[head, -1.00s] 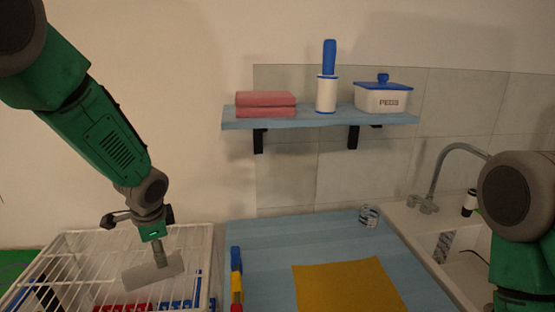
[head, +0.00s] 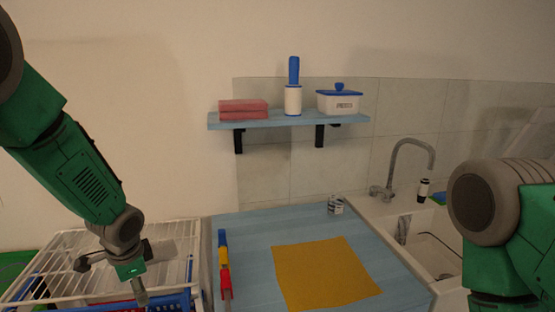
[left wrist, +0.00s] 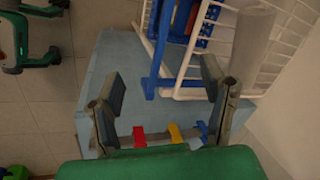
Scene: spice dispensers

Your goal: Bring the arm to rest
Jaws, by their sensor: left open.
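My left gripper (head: 140,290) hangs at the lower left of the head view, in front of and over the white wire rack (head: 160,228). In the left wrist view its two dark fingers (left wrist: 163,86) are wide apart, with nothing held between them. Part of the rack (left wrist: 225,90) and blue bars (left wrist: 155,50) show beyond the fingers. My left arm comes down from the upper left. My right arm's green and grey links stand at the right edge of the head view; the right gripper is out of view.
A blue counter (head: 250,228) holds a yellow mat (head: 322,272), a blue, yellow and red strip (head: 224,262) and a small can (head: 335,204). A sink with a faucet (head: 408,150) is at right. A wall shelf (head: 255,122) carries red cloths, a blue-handled roller and a white box.

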